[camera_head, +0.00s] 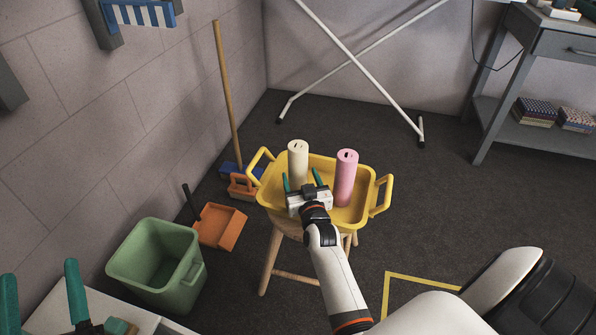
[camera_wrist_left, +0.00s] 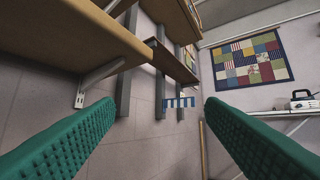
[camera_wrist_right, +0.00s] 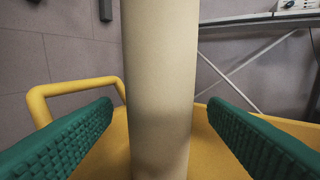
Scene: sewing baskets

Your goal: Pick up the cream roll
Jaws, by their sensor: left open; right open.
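The cream roll (camera_head: 298,160) stands upright in the yellow basket (camera_head: 372,213), left of an upright pink roll (camera_head: 345,178). My right gripper (camera_head: 303,182) is open and low in the basket, just in front of the cream roll. In the right wrist view the cream roll (camera_wrist_right: 160,85) rises between the two green fingers, with a gap on each side. Its lower part is hidden in the head view by my gripper. My left gripper (camera_head: 42,298) is open and empty at the lower left, far from the basket; its fingers also show in the left wrist view (camera_wrist_left: 160,130).
The basket rests on a wooden stool (camera_head: 272,262). A green bin (camera_head: 160,270), an orange dustpan (camera_head: 220,227) and a broom (camera_head: 227,100) stand to the left. A white folding frame (camera_head: 360,65) and a grey workbench (camera_head: 560,42) are behind. Shelves (camera_wrist_left: 70,35) are near my left gripper.

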